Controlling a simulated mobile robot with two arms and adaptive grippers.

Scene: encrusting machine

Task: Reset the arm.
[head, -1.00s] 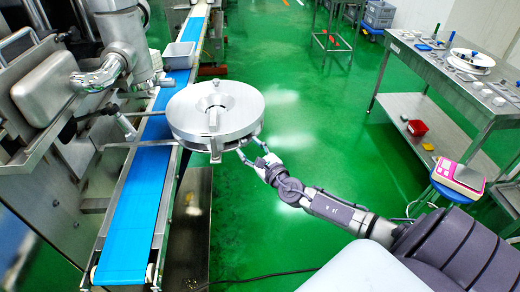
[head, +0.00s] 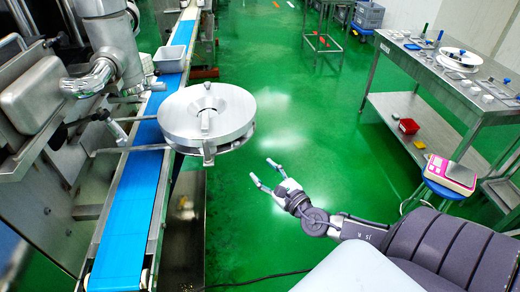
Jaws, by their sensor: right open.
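My right gripper (head: 262,174) is open and empty in the head view, over the green floor. Its fingers point up and left. My right arm (head: 345,228) reaches in from the lower right and is bent at the wrist. The gripper is apart from the round metal disc assembly (head: 180,118), which lies up and to its left above the blue conveyor. My left gripper is not in view.
The blue conveyor belt (head: 122,230) runs along the left with a grey tray (head: 170,58) on it. A steel table (head: 440,75) with several tools stands at right. A pink scale (head: 452,173) sits on a blue stool near my arm. Green floor between them is clear.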

